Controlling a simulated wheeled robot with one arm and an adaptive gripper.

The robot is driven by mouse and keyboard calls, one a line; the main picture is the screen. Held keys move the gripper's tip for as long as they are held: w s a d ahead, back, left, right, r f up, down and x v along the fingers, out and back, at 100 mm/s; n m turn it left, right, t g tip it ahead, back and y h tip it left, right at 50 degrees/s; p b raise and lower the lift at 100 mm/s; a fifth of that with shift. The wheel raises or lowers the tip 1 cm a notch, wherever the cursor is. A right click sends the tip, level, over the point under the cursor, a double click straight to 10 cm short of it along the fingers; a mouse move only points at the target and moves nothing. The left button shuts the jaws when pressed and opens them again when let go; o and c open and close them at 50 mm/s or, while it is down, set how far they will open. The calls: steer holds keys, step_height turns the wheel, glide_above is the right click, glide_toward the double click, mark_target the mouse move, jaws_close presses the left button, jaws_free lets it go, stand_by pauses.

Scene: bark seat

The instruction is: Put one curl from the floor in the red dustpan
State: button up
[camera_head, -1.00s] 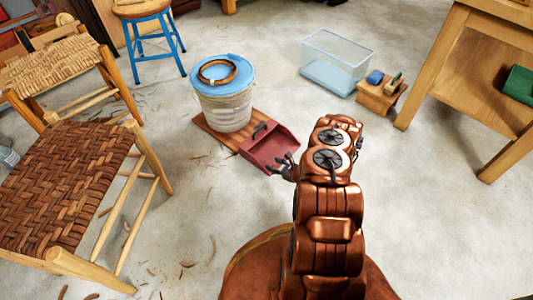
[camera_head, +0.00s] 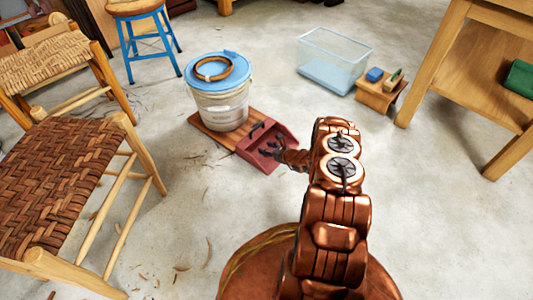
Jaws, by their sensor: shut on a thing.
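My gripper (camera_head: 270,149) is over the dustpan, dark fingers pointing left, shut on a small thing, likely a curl. The held piece is too small to make out. I cannot tell how high the fingers are above the pan. Loose curls lie on the floor at lower left, such as a thin curved curl (camera_head: 208,251) and a brown curl (camera_head: 181,268).
A white bucket (camera_head: 222,110) with a blue lid stands on a wooden board (camera_head: 208,137). A woven chair (camera_head: 65,175) stands at left, a blue-legged stool (camera_head: 137,10) behind. A clear bin (camera_head: 333,65) and small wooden block stand (camera_head: 378,98) are at back right. Floor at right is open.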

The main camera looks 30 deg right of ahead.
steer(key=shift+f, duration=0.95)
steer(key=shift+r, duration=0.1)
steer(key=o, duration=0.7)
steer(key=shift+c, duration=0.2)
